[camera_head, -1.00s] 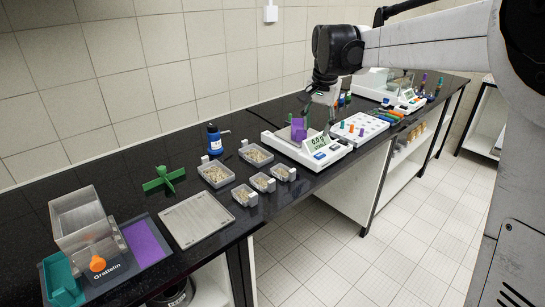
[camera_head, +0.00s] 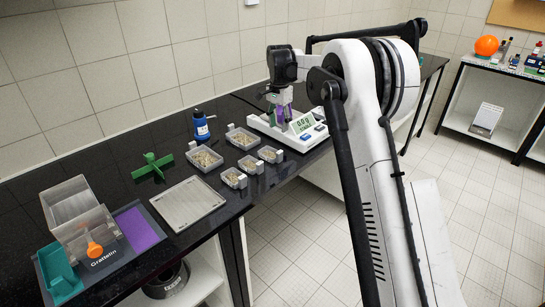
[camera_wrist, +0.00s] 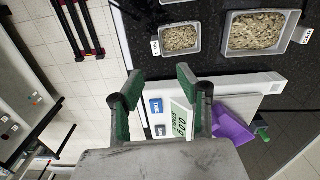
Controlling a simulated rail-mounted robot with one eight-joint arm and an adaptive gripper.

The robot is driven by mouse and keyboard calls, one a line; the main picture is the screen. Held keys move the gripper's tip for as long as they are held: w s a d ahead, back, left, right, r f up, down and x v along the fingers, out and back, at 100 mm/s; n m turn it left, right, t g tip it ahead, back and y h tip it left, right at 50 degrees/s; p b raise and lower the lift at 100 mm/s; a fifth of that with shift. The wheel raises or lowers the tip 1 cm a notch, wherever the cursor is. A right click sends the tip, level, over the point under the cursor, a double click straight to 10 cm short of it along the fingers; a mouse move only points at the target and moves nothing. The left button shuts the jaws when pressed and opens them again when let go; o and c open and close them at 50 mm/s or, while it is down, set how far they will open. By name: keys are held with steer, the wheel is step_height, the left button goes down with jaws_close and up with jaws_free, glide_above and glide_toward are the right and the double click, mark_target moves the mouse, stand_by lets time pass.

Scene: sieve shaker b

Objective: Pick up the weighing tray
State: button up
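The weighing tray looks like a purple scoop-shaped dish (camera_wrist: 233,124) on the white balance (camera_head: 262,125). In the head view the purple tray (camera_head: 288,112) is partly hidden by my gripper (camera_head: 280,98), which hangs just above or in front of it. In the wrist view my gripper (camera_wrist: 158,85) has its green-padded fingers spread apart with nothing between them. The tray lies to the right of the fingers, partly hidden by the right finger. The balance display (camera_wrist: 180,121) reads about 0.0 g.
Several grey sample trays (camera_head: 205,158) stand left of the balance, with a blue bottle (camera_head: 201,125) behind them. A green cross-shaped part (camera_head: 152,167), a flat grey plate (camera_head: 188,203) and a sample divider (camera_head: 80,218) are farther left. A tiled wall closes the back.

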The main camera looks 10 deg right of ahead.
glide_above(280, 151)
steer(key=f, duration=0.7)
steer(key=shift+w+a, duration=0.2)
steer(key=shift+a, duration=0.05)
steer(key=shift+s+d+f+p, duration=0.1)
steer(key=shift+f+p, duration=0.1)
steer(key=shift+f, duration=0.65)
steer(key=shift+s+f+p, duration=0.15)
steer(key=shift+f+p, duration=0.05)
steer(key=shift+f, duration=0.7)
steer(key=shift+s+d+f+p, duration=0.1)
steer(key=shift+f+p, duration=0.1)
steer(key=shift+f, duration=0.65)
jaws_close()
